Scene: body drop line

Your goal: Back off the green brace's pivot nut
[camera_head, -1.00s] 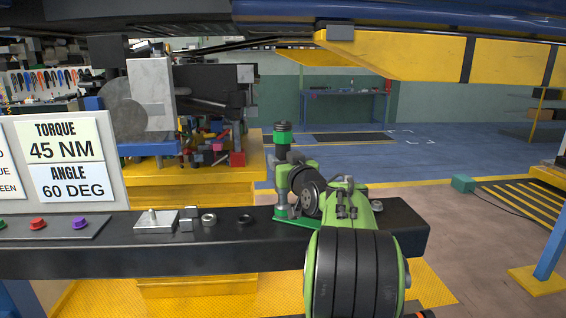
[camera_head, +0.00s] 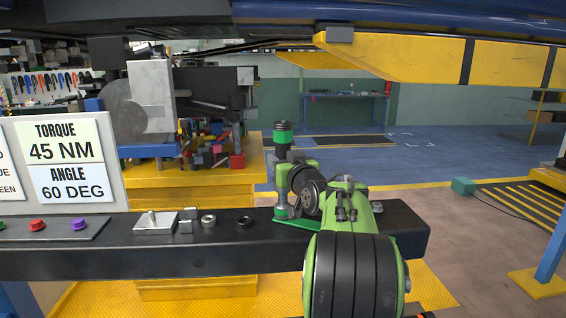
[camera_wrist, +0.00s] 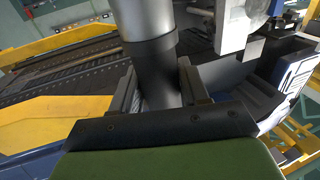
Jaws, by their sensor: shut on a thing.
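An upright tool with a black and green ringed top (camera_head: 283,133) and a silver lower body stands above the green brace (camera_head: 300,223). The brace is a flat green piece on the dark beam, partly hidden by my arm. My gripper (camera_head: 287,172) is shut on the tool's shaft. In the wrist view, my gripper (camera_wrist: 158,78) has one finger on each side of the tool's dark shaft (camera_wrist: 154,70), below a wider grey section. The tool's lower end sits at a green ring on the brace. The pivot nut is hidden there, and I cannot tell whether the tool engages it.
A torque sign (camera_head: 70,160) reads 45 NM and 60 DEG. A yellow overhead beam (camera_head: 400,58) hangs above. Floor to the right is mostly clear.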

